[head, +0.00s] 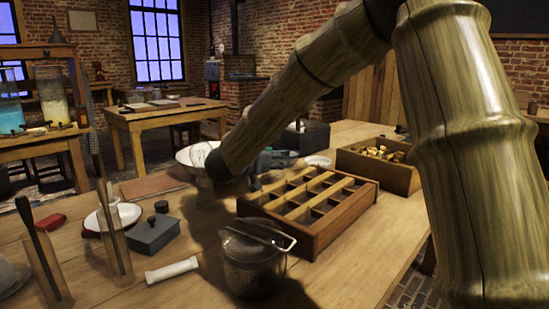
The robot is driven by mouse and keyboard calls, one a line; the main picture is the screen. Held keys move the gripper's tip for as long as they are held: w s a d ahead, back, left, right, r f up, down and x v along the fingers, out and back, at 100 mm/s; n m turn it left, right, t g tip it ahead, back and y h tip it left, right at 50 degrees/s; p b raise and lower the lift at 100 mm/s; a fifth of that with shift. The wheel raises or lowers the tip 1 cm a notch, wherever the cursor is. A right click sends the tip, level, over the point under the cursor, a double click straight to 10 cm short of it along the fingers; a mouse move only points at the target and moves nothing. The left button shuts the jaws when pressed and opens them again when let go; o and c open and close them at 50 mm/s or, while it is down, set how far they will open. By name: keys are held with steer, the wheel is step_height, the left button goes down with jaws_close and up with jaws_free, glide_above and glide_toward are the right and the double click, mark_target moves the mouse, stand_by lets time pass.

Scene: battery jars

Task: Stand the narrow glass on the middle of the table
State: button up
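Two tall, narrow clear glasses stand at the left front of the table (335,285). One glass (57,290) is at the far left and the other glass (122,262) is just right of it. Each has a dark flat strip leaning in it and rising above its rim. I cannot tell which one is the narrow glass of the task. My arm crosses the right and upper middle of the view, and its lower end is over the back of the table. My gripper cannot be made out; the arm seems to hide it.
A wooden divided tray (318,236) fills the middle of the table. A lidded glass jar (250,270) stands before it, with a white roll (172,270) to its left. A grey box (153,235) and a red object (50,222) are at left, a wooden box (392,177) at back right.

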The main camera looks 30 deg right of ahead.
steer(key=shift+r, duration=0.15)
steer(key=p+v, duration=0.4)
steer(key=v, duration=0.8)
stand_by(0.3)
